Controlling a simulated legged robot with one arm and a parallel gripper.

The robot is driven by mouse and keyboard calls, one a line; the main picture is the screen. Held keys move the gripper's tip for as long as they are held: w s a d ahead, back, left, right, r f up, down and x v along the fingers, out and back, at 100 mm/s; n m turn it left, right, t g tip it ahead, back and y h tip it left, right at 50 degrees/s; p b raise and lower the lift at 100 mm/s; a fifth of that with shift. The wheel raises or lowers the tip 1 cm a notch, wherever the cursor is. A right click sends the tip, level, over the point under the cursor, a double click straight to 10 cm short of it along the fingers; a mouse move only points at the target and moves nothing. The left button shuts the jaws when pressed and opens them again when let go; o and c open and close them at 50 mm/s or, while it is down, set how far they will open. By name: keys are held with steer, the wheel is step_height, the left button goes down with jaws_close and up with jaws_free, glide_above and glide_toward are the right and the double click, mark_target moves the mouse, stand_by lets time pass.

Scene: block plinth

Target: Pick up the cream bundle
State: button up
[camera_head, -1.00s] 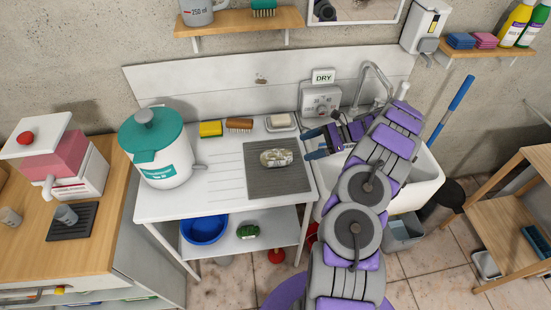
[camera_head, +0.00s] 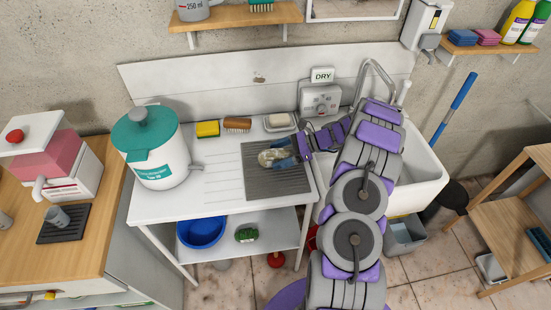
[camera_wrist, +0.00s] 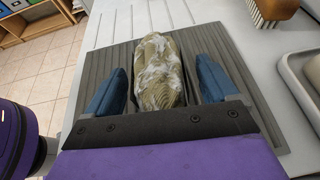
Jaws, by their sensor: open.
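The cream bundle (camera_head: 275,157), mottled cream and olive-brown, lies on the grey ribbed mat (camera_head: 262,187) on the white counter. It also shows in the wrist view (camera_wrist: 160,72), lengthwise between the two blue fingers. My gripper (camera_head: 283,150) comes in from the right, low over the mat. In the wrist view my gripper (camera_wrist: 160,85) is open, with one finger on each side of the bundle and a visible gap on both sides. The bundle's near end is hidden by the dark gripper palm.
Behind the mat are a yellow sponge (camera_head: 207,129), a brown brush (camera_head: 238,124) and a soap dish (camera_head: 279,122). A white drum with a teal lid (camera_head: 155,150) stands at the left. The sink (camera_head: 420,170) lies right of the counter.

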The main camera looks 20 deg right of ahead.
steer(key=c, duration=1.2)
steer(key=shift+r, duration=0.15)
